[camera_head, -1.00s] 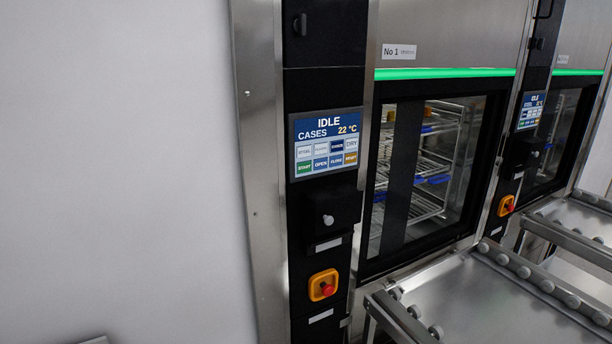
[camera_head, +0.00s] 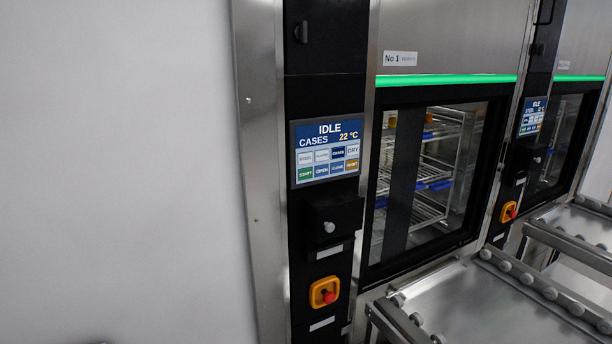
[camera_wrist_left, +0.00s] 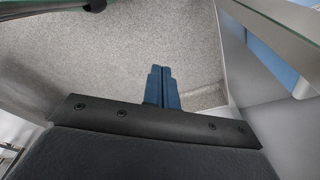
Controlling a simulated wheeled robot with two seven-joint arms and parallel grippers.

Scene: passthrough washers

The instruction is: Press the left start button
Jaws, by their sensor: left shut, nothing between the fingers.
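The left washer's control panel (camera_head: 327,151) reads IDLE, CASES and 22 °C in the head view. Its green START button (camera_head: 305,173) is at the lower left of the panel, beside the OPEN button. Nothing covers the button. My left gripper (camera_wrist_left: 162,74) shows only in the left wrist view, with its two blue fingers together and nothing between them. It points over a speckled grey floor, and the panel cannot be made out in that view. My right gripper is in neither view.
An orange-and-red emergency stop (camera_head: 325,292) and a black box with a grey knob (camera_head: 330,226) sit below the panel. The glass door (camera_head: 430,180) is shut, with racks behind it. A roller table (camera_head: 480,310) stands at the lower right. A plain wall (camera_head: 120,170) fills the left.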

